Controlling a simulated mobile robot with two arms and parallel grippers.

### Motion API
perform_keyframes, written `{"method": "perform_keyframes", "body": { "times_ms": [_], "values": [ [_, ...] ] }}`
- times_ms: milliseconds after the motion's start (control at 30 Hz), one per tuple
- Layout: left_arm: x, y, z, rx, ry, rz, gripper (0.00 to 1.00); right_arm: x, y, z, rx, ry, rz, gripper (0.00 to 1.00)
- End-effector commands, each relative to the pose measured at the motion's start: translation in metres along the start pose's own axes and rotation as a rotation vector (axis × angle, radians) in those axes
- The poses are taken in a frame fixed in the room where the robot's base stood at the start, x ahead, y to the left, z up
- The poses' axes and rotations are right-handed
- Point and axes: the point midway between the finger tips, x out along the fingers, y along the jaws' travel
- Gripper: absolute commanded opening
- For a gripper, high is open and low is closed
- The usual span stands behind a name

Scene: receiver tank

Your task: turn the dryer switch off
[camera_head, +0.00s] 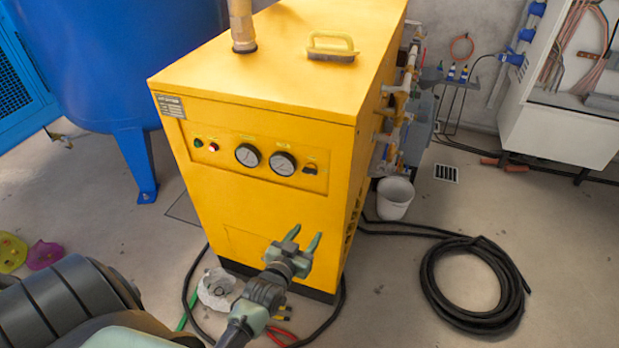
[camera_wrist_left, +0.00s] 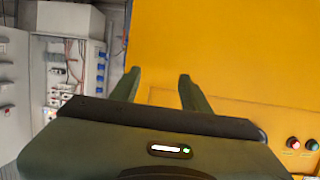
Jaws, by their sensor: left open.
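The yellow dryer (camera_head: 265,210) stands in the middle of the head view. Its front panel has a small black rotary switch (camera_head: 310,169) at the right end, beside two round gauges; which way its knob points is too small to tell. My left gripper (camera_head: 306,234) is open and empty, in front of the dryer's lower front and below the switch in the picture. In the left wrist view, the open fingers (camera_wrist_left: 158,76) show against the yellow body; the switch is not visible there. My right gripper is not in view.
A green lamp (camera_head: 198,143) and a red lamp (camera_head: 213,147) sit left of the gauges. A yellow-handled brush (camera_head: 331,45) lies on the dryer's top. A white bucket (camera_head: 395,198) and a coiled black hose (camera_head: 470,285) are on the floor at right. A blue tank (camera_head: 120,60) stands left.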

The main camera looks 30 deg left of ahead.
Motion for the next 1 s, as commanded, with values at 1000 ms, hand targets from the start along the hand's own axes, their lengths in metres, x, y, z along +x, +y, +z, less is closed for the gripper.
{"method": "perform_keyframes", "body": {
  "times_ms": [1000],
  "values": [
    [0.063, -0.040, -0.145, -0.016, 0.261, -0.069, 0.46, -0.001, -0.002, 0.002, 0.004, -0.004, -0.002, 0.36]
  ]
}}
